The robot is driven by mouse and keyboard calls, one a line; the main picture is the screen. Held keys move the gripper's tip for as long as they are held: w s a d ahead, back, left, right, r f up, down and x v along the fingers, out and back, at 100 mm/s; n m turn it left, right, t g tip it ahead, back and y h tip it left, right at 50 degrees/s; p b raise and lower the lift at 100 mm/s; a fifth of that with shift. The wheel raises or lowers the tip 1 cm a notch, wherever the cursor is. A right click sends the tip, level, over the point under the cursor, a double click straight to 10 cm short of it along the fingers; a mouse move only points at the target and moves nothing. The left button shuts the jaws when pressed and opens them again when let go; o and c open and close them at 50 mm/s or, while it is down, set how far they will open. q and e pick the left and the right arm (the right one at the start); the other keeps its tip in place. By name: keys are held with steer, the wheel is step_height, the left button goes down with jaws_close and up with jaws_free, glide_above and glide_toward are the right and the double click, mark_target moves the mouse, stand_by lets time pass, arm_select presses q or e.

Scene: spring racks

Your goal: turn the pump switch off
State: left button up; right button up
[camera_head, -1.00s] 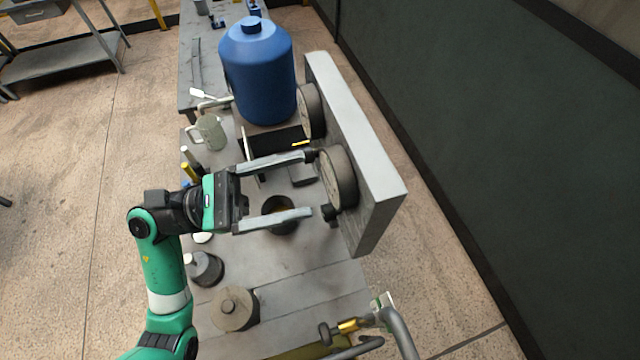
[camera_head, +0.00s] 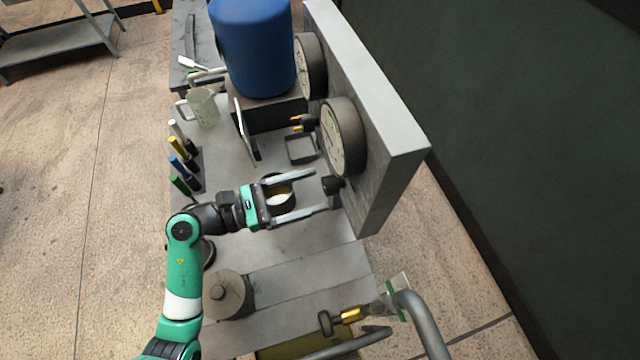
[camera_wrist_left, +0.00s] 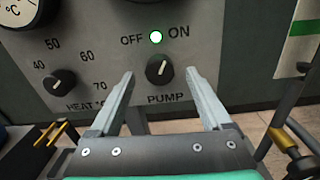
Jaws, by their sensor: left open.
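The pump switch is a black knob (camera_wrist_left: 159,73) on the grey panel (camera_wrist_left: 225,60), between the OFF and ON labels. Its white pointer mark leans up and slightly right, toward ON. In the head view the knob (camera_head: 331,185) sticks out low on the panel's left face. My left gripper (camera_head: 320,189) is open and empty, its fingers pointing at the panel. In the left wrist view its fingertips (camera_wrist_left: 161,76) stand left and right of the knob, apart from it. My right gripper is not in view.
A heat knob (camera_wrist_left: 59,83) is left of the pump knob. Round gauges (camera_head: 340,137) are mounted on the panel. A blue bottle (camera_head: 252,50), a beaker (camera_head: 204,108) and a brass-fitted pipe (camera_head: 350,314) stand around.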

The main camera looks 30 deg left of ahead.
mark_target(334, 184)
arm_select(q)
steer(key=shift+x, duration=1.3)
jaws_close()
